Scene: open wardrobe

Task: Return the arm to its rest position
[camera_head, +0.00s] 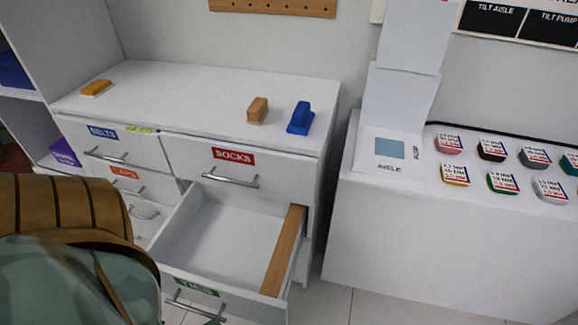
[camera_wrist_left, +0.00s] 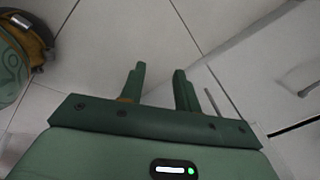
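My left gripper (camera_wrist_left: 158,82) shows in the left wrist view with its two green fingers apart and nothing between them. Pale floor tiles lie beyond the fingers. A drawer front with a metal handle shows at the right edge of that view, apart from the fingers. The left gripper is not visible in the head view. My right gripper is in neither view. In the head view, the drawer labelled TIES (camera_head: 215,243) stands open and looks empty apart from a wooden strip (camera_head: 284,250) along its right side.
The white dresser (camera_head: 190,95) carries an orange-yellow block (camera_head: 96,87), a wooden block (camera_head: 258,110) and a blue object (camera_head: 300,118). The SOCKS drawer (camera_head: 205,165) is shut. A white table (camera_head: 430,235) at right holds several coloured tins. Floor shows between dresser and table.

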